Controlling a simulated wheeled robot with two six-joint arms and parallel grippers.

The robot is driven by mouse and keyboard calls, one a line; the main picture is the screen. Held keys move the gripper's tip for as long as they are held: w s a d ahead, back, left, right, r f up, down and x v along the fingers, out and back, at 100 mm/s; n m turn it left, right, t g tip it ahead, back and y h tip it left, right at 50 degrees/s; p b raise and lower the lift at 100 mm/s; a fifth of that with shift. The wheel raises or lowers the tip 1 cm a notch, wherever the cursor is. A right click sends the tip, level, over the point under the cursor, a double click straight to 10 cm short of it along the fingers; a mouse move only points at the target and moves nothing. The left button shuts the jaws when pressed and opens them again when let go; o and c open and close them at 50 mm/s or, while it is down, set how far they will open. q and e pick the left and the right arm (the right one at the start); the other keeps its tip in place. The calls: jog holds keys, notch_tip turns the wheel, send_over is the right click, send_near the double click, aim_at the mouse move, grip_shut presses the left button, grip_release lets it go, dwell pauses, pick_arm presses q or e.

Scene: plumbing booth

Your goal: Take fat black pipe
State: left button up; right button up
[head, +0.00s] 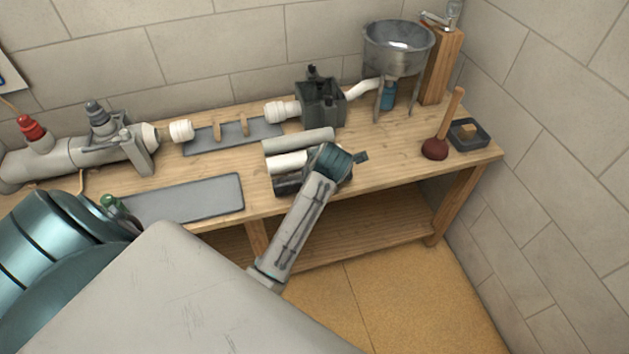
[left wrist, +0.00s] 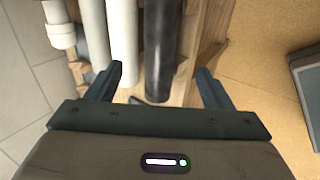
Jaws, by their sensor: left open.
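The fat black pipe (left wrist: 163,45) lies lengthwise between the two fingers of my left gripper (left wrist: 159,70) in the left wrist view. The fingers are open and stand apart on either side of it, with its near end toward the palm. In the head view my left gripper (head: 345,164) is over the right end of the pipe group, and its fingers are mostly hidden. Part of the black pipe (head: 287,186) shows at the front of the group, partly covered by my arm. My right gripper is not in view.
A white pipe (head: 287,161) and a grey pipe (head: 298,140) lie beside the black one on the wooden bench (head: 385,165). A grey mat (head: 190,199) is at left. A plunger (head: 436,147) and metal funnel (head: 398,52) stand at right.

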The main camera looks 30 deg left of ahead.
pick_arm(q)
jog(key=p+x, duration=0.2)
jog(key=x, duration=0.4)
jog(key=shift+w+f, duration=0.25)
jog(key=p+x, duration=0.1)
jog(key=x, duration=0.2)
jog(key=shift+w+f+p, duration=0.1)
jog(key=shift+p, duration=0.2)
jog(key=shift+w+f, duration=0.1)
jog(key=shift+f, duration=0.2)
jog(key=c, duration=1.1)
